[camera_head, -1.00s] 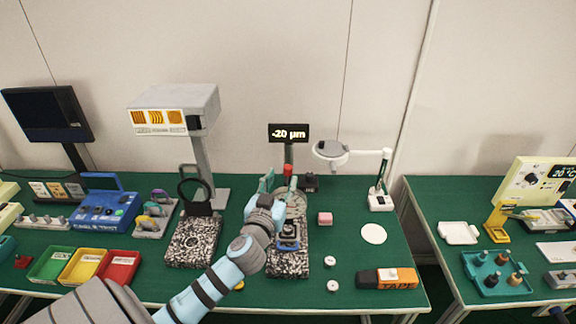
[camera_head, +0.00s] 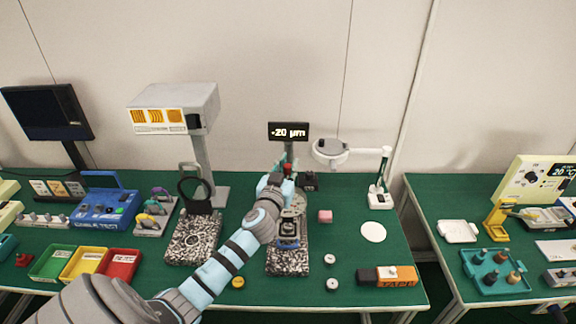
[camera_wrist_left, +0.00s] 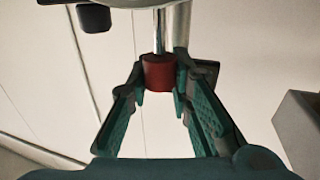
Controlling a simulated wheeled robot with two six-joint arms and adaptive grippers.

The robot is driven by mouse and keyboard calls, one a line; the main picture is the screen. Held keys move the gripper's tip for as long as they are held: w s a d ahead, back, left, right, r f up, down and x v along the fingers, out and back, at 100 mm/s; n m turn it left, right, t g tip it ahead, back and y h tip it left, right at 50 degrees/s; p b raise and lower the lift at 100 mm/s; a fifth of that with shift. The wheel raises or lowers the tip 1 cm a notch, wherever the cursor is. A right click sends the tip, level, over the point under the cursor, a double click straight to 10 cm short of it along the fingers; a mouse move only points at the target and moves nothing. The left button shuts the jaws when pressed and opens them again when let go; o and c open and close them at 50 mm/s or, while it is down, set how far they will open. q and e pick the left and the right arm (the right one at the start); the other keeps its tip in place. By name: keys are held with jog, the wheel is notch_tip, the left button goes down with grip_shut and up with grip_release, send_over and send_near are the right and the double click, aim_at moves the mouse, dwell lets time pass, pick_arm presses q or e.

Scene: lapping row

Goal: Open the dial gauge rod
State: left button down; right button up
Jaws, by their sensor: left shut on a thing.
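The dial gauge stand holds a black display reading -20 µm (camera_head: 288,132), above a speckled granite plate (camera_head: 288,262). The gauge's red knob (camera_wrist_left: 158,72) sits on a thin metal rod (camera_wrist_left: 159,30) in the left wrist view. My left gripper (camera_wrist_left: 160,88) has its green fingertips closed on either side of this knob. In the head view my left gripper (camera_head: 284,176) reaches the stand below the display, and its arm hides part of the plate and stand. My right gripper is not in view.
Left of the plate stands another speckled block (camera_head: 192,240) with a black ring.

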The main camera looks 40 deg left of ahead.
pick_arm(q)
jog(key=shift+r, duration=0.1)
notch_tip(320, 180, up, 3)
jog(key=shift+p, duration=1.1)
jog(key=c, duration=1.4)
grip_release()
